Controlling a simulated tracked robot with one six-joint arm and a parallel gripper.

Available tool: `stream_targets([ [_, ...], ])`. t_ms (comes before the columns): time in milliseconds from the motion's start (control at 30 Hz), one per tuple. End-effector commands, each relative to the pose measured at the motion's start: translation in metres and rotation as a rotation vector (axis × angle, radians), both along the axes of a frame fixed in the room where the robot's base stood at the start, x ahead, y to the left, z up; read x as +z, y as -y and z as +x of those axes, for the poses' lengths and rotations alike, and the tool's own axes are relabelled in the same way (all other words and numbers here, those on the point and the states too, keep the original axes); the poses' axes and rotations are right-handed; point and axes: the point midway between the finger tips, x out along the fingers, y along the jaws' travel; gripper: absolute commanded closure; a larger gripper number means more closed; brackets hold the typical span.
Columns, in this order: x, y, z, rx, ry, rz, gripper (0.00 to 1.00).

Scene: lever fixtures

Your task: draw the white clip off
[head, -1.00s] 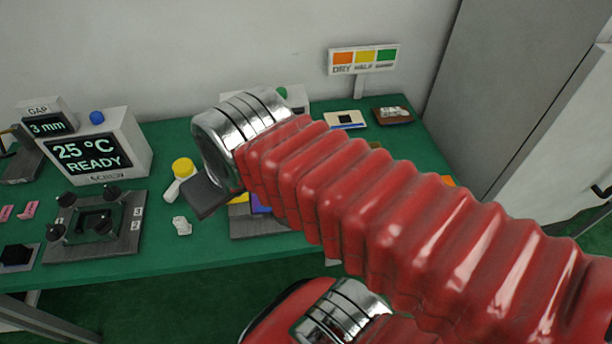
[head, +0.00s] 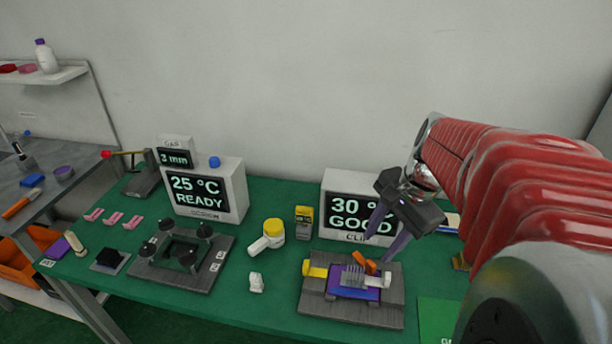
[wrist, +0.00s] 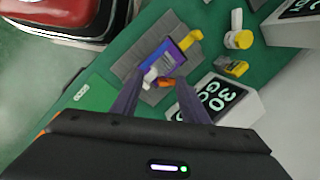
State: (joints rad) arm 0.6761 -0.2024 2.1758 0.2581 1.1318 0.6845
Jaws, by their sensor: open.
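A grey fixture plate (head: 314,305) on the green table carries a blue-purple board (head: 350,292) with a grey finned block (head: 353,278). A white clip-like piece (head: 377,281) sits at the block's right end, and it shows in the wrist view (wrist: 150,76). An orange lever (head: 365,263) is just behind it, also seen in the wrist view (wrist: 166,84). A yellow piece (head: 316,270) is at the left end. My gripper (head: 380,245) is open and empty above and behind the fixture. In the wrist view its fingers (wrist: 156,82) point toward the white piece and lever, apparently apart from them.
A display (head: 357,212) reading 30 °C GOOD stands behind the fixture. A yellow-capped white tool (head: 268,236), a small white object (head: 257,282) and a dark knobbed fixture (head: 180,258) lie left. A green mat (head: 437,318) lies right.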

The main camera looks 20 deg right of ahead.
Motion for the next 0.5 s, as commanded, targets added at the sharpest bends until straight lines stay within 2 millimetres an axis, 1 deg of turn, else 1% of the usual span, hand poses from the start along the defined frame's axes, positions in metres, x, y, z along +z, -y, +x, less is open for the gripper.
stream_targets([
  [33,-0.005,0.015,-0.002,-0.085,-0.020,0.038,0.59],
  [100,-0.009,0.033,-0.004,-0.197,-0.041,0.087,0.59],
  [300,-0.024,0.081,-0.015,-0.493,-0.099,0.224,0.59],
  [400,-0.028,0.097,-0.020,-0.593,-0.116,0.273,0.59],
  [500,-0.031,0.105,-0.024,-0.647,-0.126,0.299,0.59],
])
